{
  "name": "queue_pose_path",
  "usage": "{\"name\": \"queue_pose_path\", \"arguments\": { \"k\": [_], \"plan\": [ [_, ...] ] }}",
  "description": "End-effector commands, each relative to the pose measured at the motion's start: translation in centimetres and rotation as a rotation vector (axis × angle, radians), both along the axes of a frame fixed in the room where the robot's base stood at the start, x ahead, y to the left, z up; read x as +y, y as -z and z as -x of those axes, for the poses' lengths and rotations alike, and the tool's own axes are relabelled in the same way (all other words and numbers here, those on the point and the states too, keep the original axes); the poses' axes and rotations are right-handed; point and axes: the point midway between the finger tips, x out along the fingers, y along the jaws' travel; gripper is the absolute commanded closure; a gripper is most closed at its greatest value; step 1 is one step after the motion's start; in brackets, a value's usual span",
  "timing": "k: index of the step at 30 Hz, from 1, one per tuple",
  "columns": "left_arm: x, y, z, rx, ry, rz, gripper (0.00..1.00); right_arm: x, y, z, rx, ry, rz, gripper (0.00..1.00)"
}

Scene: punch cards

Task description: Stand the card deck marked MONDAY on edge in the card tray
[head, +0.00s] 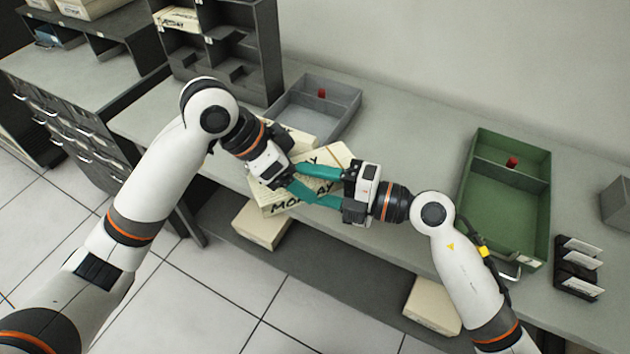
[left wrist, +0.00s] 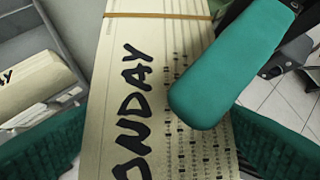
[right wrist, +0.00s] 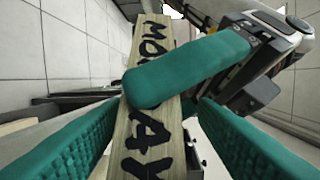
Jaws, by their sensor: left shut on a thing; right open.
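The cream MONDAY card deck (head: 292,207), with black handwriting, is held aloft at the front of the bench, partly hidden by the grippers. Its lettered face also shows in the left wrist view (left wrist: 135,110) and its lettered narrow side in the right wrist view (right wrist: 150,45). My left gripper (head: 300,182) is shut on it. My right gripper (head: 326,187) is open, its fingers on either side of the deck. A grey tray (head: 352,112) and a green tray (head: 480,215), each with a divider and a red piece, stand on the bench; which is the card tray I cannot tell.
Another lettered deck (head: 340,152) lies on the bench just behind the grippers. A dark pigeonhole rack (head: 262,50) stands at back left. A black card holder (head: 576,262) is at right. Bench between the trays is clear (head: 415,140). Cream boxes (head: 262,228) sit below.

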Motion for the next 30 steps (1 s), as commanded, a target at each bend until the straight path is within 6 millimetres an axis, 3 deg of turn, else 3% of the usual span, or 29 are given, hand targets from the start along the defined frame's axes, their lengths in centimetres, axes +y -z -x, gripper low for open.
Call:
{"name": "queue_pose_path", "arguments": {
  "k": [4, 12, 14, 15, 18, 20, 30],
  "plan": [
    [-0.04, -0.11, -0.02, -0.002, 0.000, 0.002, 0.84, -0.01, 0.00, 0.00, 0.000, 0.000, 0.000, 0.51],
    [-0.01, -0.05, -0.01, 0.000, 0.000, 0.001, 0.84, -0.01, -0.09, 0.03, -0.001, -0.001, -0.002, 0.95],
    [-0.01, -0.01, 0.00, 0.000, 0.000, 0.000, 0.84, 0.00, -0.13, 0.03, -0.002, -0.001, -0.002, 1.00],
    [0.00, 0.00, 0.00, 0.000, 0.000, -0.001, 0.22, 0.01, -0.30, 0.02, -0.004, -0.001, -0.006, 1.00],
    [0.00, 0.03, 0.01, 0.000, 0.000, -0.001, 0.06, 0.00, -0.30, 0.01, -0.004, -0.001, -0.006, 1.00],
    [0.00, 0.01, 0.00, 0.000, 0.000, -0.001, 0.00, -0.01, -0.26, 0.02, -0.004, -0.001, -0.005, 1.00],
    [0.54, -0.91, -0.01, -0.003, -0.002, 0.001, 0.00, -0.03, -0.15, 0.01, -0.002, 0.000, -0.002, 1.00]
  ]
}}
